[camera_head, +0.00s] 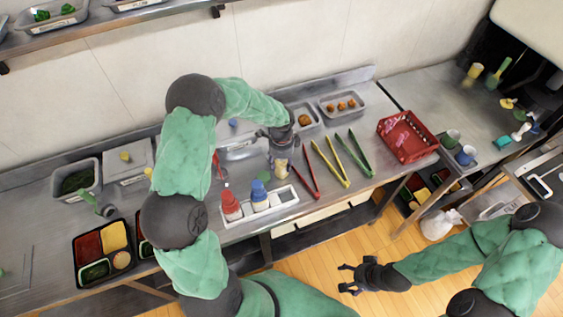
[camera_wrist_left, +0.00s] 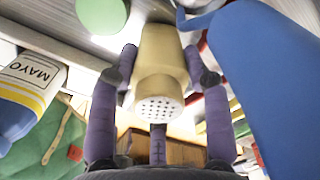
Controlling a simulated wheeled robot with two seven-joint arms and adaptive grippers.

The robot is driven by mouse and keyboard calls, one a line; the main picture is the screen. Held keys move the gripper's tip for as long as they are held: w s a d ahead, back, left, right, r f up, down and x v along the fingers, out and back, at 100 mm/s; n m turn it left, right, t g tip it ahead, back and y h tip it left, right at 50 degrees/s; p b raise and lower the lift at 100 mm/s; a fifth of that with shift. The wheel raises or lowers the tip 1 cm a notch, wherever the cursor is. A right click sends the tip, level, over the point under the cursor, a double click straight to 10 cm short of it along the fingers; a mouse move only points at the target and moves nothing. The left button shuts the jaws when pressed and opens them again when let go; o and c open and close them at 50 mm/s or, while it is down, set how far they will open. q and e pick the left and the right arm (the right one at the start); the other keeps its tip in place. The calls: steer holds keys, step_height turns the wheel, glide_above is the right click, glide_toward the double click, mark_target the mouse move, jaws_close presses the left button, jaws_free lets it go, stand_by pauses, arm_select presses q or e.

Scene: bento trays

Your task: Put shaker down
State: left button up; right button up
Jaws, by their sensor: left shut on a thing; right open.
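The shaker (camera_wrist_left: 163,62) is beige with a perforated round end. In the left wrist view it sits between the fingers of my left gripper (camera_wrist_left: 158,85), which is shut on it. In the head view the shaker (camera_head: 281,167) shows under my left gripper (camera_head: 282,147), just above or on the counter near the bottle holder; I cannot tell whether it touches. My right gripper (camera_head: 358,276) is open and empty, low over the wooden floor in front of the counter.
A white holder (camera_head: 290,196) carries a red-labelled and a blue-labelled bottle. Red, yellow and green tongs (camera_head: 354,150) lie to the right. A red basket (camera_head: 407,137) stands further right. Trays with food (camera_head: 342,105) sit behind. Sectioned bento trays (camera_head: 101,251) lie at the left.

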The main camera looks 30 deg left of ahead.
arm_select(q)
steer(key=o, duration=1.2)
steer(key=shift+f, duration=0.1)
steer(key=shift+r, duration=0.3)
step_height(320, 180, up, 12)
steer(key=shift+f+p, duration=0.1)
steer(key=shift+p, duration=1.05)
